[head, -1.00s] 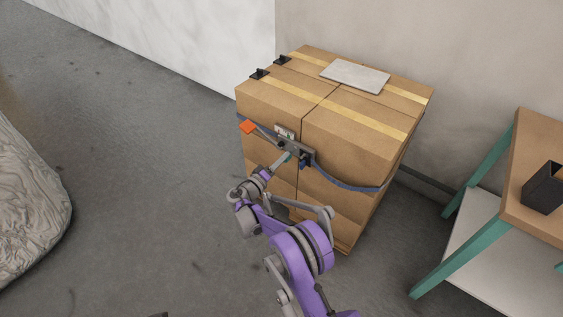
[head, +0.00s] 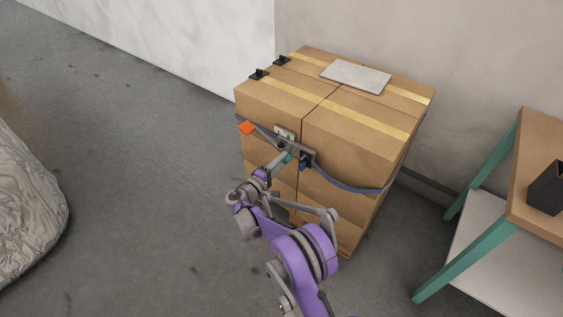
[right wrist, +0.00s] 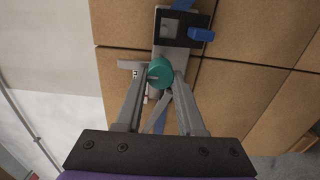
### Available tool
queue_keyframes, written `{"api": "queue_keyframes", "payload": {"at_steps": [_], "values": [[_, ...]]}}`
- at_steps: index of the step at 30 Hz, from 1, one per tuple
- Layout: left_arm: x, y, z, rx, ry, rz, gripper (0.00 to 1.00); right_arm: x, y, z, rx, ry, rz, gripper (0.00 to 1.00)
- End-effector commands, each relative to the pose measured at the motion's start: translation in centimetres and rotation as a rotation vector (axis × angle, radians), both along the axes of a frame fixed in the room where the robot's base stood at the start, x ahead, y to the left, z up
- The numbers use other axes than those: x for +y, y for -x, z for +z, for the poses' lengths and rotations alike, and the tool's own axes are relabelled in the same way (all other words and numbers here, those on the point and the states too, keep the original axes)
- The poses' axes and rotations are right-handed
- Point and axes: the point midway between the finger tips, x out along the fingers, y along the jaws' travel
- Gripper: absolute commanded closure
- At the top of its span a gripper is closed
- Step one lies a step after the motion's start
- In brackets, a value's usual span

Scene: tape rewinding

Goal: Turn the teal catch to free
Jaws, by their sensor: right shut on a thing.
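The teal catch (right wrist: 160,73) is a round knob on a grey metal ratchet plate (right wrist: 165,22) on the front of the stacked cardboard boxes. In the right wrist view my right gripper (right wrist: 161,80) is shut on the catch, one finger on each side. In the head view the right gripper (head: 283,161) reaches up to the ratchet, and only a little teal (head: 288,158) shows there. A blue lever (right wrist: 201,34) sticks out beside the catch. My left gripper is not in view.
The cardboard boxes (head: 350,135) are wrapped by a dark blue strap (head: 345,185) with an orange tag (head: 247,128). A grey plate (head: 356,76) lies on top. A teal-legged table (head: 540,130) with a black holder (head: 547,187) stands right.

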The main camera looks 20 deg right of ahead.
Motion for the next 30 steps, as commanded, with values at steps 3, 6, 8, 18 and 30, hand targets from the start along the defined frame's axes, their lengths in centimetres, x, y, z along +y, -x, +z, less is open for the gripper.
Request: {"api": "queue_keyframes", "payload": {"at_steps": [3,6,8,18,30], "values": [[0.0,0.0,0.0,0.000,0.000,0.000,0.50,0.1,0.0,0.0,0.002,0.001,0.002,1.00],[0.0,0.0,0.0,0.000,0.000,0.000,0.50,0.1,0.0,0.0,0.002,0.001,0.002,1.00],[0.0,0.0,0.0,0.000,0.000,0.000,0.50,0.1,0.0,0.0,0.001,0.002,0.002,1.00],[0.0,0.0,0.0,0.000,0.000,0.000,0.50,0.0,0.0,0.0,0.000,0.000,0.001,0.32],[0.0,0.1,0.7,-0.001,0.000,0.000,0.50,2.7,1.9,0.1,-0.001,-0.001,0.004,0.32]]}}
